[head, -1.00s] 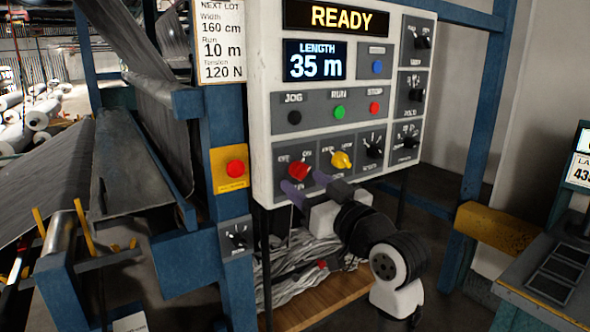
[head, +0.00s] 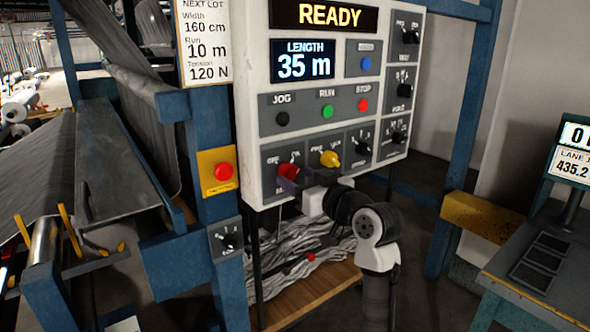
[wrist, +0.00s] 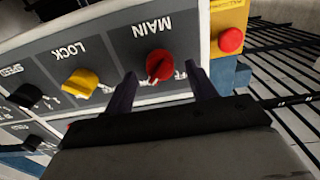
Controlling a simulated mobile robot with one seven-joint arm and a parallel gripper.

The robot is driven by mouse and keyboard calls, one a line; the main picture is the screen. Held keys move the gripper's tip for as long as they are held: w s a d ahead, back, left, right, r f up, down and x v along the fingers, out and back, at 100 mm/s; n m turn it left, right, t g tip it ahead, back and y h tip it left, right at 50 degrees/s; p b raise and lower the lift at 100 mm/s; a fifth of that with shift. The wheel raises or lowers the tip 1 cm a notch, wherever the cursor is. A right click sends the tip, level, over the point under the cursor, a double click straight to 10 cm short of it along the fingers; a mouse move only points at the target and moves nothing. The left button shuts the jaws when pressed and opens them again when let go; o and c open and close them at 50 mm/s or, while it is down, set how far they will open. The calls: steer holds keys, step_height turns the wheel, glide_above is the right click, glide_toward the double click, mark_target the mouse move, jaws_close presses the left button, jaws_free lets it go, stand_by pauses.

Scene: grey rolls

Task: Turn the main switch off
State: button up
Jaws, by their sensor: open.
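The main switch is a red knob (head: 288,171) at the lower left of the white control panel (head: 250,128). In the wrist view the knob (wrist: 159,64) shows upside down under the word MAIN, with part of another label to its right. My gripper (head: 290,186) is at the knob, partly covering its lower side and plate in the head view. In the wrist view my gripper's dark purple fingers (wrist: 161,75) are apart, one on each side of the knob, with gaps visible. I cannot tell how deep the tips reach. Nothing is held.
The yellow lock knob (head: 330,158) is close to the right of the main switch. A red button on a yellow plate (head: 221,172) is on the blue post at left. Several dark dials and push buttons fill the panel. A yellow beam (head: 482,216) is at right.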

steer(key=shift+x, duration=1.05)
steer(key=c, duration=1)
